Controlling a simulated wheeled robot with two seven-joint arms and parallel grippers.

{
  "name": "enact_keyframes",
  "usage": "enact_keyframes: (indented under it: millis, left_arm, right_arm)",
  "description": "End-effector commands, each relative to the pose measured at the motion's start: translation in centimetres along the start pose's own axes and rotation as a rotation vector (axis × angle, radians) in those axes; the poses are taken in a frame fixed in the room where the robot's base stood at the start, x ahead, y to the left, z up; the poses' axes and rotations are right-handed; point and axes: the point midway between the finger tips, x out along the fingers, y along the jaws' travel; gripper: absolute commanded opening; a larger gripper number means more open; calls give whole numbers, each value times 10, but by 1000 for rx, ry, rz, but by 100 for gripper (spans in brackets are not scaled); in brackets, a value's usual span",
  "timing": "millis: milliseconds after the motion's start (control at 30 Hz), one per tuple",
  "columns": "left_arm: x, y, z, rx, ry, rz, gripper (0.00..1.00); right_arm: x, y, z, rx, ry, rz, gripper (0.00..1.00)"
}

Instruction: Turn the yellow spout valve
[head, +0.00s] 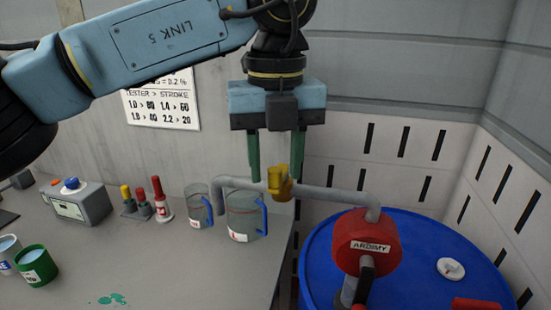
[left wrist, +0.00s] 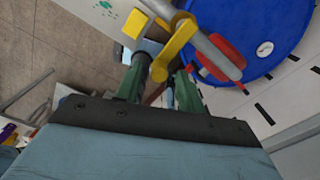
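The yellow spout valve (head: 279,182) sits on a grey spout pipe (head: 335,194) that runs from a red pump (head: 366,240) over to the jugs. My left gripper (head: 276,174) points down at the valve, with its two green fingers apart and empty. In the head view the fingertips are on either side of the valve's top. In the left wrist view the valve's yellow handle (left wrist: 177,46) reaches between the fingertips of the gripper (left wrist: 163,72). I cannot tell whether a finger touches it. My right gripper is in neither view.
The pump stands on a blue drum (head: 420,232) at the right. A grey device (head: 80,205), coloured plungers (head: 140,203) and a green cup (head: 37,268) are on the bench. Walls close the back and right.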

Motion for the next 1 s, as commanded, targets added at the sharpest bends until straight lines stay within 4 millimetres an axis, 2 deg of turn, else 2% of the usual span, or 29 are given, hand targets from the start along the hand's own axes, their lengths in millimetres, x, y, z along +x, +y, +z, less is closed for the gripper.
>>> enact_keyframes:
  millis: [167, 267, 700, 833, 1000]
  left_arm:
    - [-2, 0, 0, 0, 0, 1, 39]
    - [-11, 0, 0, 0, -1, 0, 39]
    - [-105, -1, 0, -1, -2, -1, 39]
    - [-124, 0, 0, -1, -2, 1, 39]
    - [-133, 0, 0, 1, 0, 0, 39]
  right_arm:
    - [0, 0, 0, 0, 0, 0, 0]
    - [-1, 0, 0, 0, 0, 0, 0]
    - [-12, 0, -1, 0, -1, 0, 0]
    - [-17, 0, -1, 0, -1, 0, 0]
    - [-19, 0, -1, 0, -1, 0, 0]
